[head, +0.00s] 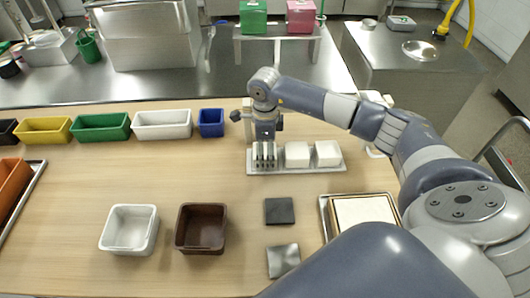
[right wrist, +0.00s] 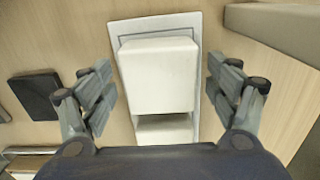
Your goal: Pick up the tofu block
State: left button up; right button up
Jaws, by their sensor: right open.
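A light grey tray (head: 257,171) lies on the wooden table and holds white tofu blocks in a row. In the head view a middle block (head: 297,154) and a right block (head: 327,153) show plainly. My right gripper (head: 264,155) points down over the tray's left end and hides what is under it. In the right wrist view my open right gripper (right wrist: 162,88) has a finger on each side of a white tofu block (right wrist: 158,75), with gaps between. A second block (right wrist: 165,128) shows below it in that picture. My left gripper is not in view.
A dark square plate (head: 279,211) and a grey one (head: 283,260) lie in front of the tray. A white bin (head: 130,229) and a brown bin (head: 201,229) stand at front left. Coloured bins, including a blue one (head: 211,122), line the back edge. A framed tray (head: 362,208) lies at right.

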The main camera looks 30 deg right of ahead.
jog(key=shift+f, duration=0.1)
jog(key=shift+c, duration=0.6)
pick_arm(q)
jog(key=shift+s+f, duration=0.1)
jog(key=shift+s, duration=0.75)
pick_arm(e)
jog(key=c, duration=0.8)
jog(key=shift+o, duration=0.2)
